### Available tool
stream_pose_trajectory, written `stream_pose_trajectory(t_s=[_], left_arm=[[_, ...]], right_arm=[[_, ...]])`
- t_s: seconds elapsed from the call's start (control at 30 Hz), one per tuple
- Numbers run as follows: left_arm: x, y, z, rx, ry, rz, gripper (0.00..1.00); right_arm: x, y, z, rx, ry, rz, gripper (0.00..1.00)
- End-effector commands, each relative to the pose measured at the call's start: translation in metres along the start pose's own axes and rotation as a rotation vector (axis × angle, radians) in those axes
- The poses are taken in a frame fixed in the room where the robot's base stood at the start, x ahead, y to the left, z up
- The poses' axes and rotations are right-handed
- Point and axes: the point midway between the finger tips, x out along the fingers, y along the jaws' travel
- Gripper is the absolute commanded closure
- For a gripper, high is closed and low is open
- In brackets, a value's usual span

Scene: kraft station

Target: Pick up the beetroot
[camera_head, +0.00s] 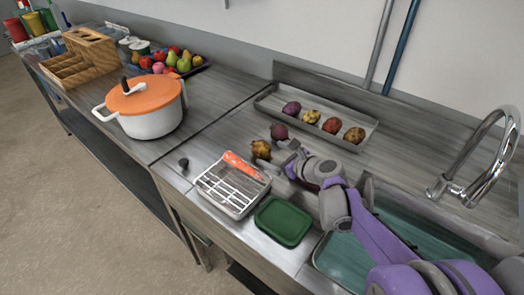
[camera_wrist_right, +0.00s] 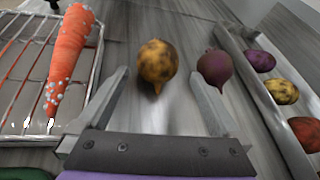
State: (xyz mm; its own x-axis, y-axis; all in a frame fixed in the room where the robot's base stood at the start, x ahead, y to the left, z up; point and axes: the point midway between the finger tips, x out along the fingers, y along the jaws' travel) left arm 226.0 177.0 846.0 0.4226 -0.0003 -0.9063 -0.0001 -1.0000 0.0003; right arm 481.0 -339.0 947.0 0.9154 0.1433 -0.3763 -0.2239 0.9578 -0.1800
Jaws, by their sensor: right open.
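A dark purple beetroot (camera_head: 279,131) with a thin root lies on the steel counter, just in front of the tray. In the right wrist view the beetroot (camera_wrist_right: 216,67) is right of centre, just beyond the tip of the right-hand finger. My right gripper (camera_head: 283,157) is open and empty, low over the counter. In the right wrist view its fingers (camera_wrist_right: 158,80) point toward a brown-yellow root vegetable (camera_wrist_right: 157,62), which lies left of the beetroot and also shows in the head view (camera_head: 261,149). My left gripper is not in view.
A metal tray (camera_head: 262,104) behind holds several root vegetables, including a purple one (camera_head: 291,108). A wire-rack tray (camera_head: 233,205) with a carrot (camera_head: 240,165) and a green lid (camera_head: 283,222) lie in front. An orange-lidded pot (camera_head: 148,123) stands left; the sink (camera_head: 345,262) is right.

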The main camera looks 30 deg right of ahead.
Motion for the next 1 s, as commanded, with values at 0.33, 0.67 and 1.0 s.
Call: stream_pose_trajectory(t_s=[0.33, 0.67, 1.0], left_arm=[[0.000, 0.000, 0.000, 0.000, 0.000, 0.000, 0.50], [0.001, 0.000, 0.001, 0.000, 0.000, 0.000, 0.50], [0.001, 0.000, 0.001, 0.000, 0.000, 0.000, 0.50]], right_arm=[[0.040, 0.006, 0.011, -0.002, -0.001, 0.004, 0.00], [0.057, 0.005, 0.010, 0.000, 0.000, 0.000, 0.00], [0.057, 0.005, 0.010, 0.000, 0.000, 0.000, 0.47]])
